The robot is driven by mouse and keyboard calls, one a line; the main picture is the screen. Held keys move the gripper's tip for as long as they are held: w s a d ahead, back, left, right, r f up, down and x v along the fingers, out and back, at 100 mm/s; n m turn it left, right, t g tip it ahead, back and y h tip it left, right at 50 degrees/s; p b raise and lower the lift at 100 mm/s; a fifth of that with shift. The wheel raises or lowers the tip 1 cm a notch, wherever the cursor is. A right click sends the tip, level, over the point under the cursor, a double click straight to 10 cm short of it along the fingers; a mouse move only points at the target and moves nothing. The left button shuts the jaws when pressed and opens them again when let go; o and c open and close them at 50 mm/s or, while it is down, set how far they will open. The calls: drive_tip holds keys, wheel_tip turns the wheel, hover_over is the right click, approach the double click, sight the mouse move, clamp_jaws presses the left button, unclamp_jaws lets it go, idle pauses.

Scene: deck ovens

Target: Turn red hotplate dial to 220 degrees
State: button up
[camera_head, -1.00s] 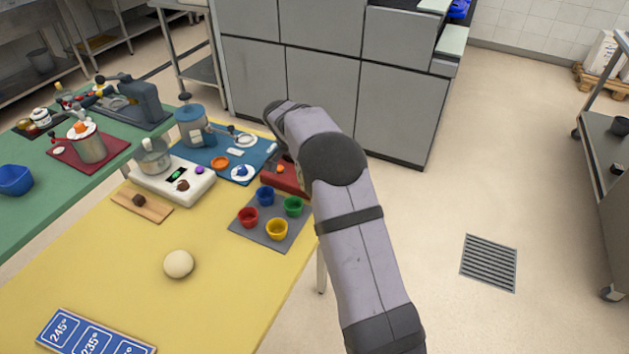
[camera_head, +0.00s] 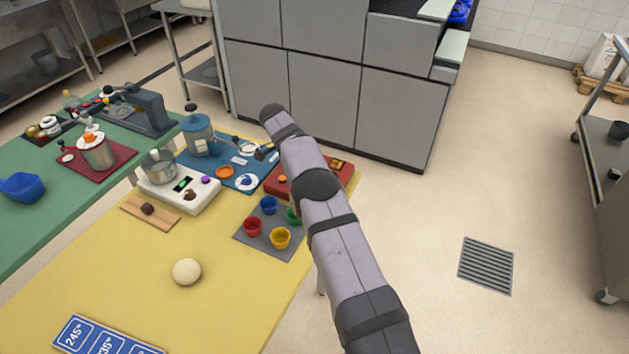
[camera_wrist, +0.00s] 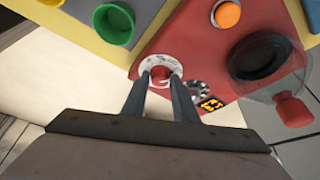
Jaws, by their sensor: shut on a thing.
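The red hotplate (camera_head: 352,178) stands at the right edge of the yellow table, partly behind my arm in the head view. In the wrist view, the red hotplate (camera_wrist: 190,35) carries a red dial (camera_wrist: 162,73) with a white printed ring around it. My gripper (camera_wrist: 161,80) is shut on the dial, with one finger on each side. The ring's figures are too small to read. A small display (camera_wrist: 211,104) with orange digits lies right of the dial, also unreadable.
A dark round plate (camera_wrist: 258,60), an orange button (camera_wrist: 228,14) and a clear part with a red knob (camera_wrist: 293,110) are close right of my fingers. A green cup (camera_wrist: 114,22) is at the left. Floor shows beyond the hotplate's edge.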

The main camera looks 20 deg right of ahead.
drive_tip(key=shift+f, duration=0.1)
idle(0.6)
drive_tip(key=o, duration=1)
drive_tip(key=shift+r+p, duration=0.2)
drive_tip(key=shift+p, duration=0.1)
drive_tip(key=shift+p+v, duration=0.6)
drive_tip(key=shift+v, duration=0.55)
wheel_tip(320, 180, up, 7)
drive_tip(key=p, duration=0.6)
drive_tip(key=shift+a+r+p, duration=0.1)
drive_tip(key=shift+r+p, duration=0.1)
drive_tip(key=shift+p, duration=0.2)
drive_tip(key=shift+o, duration=0.3)
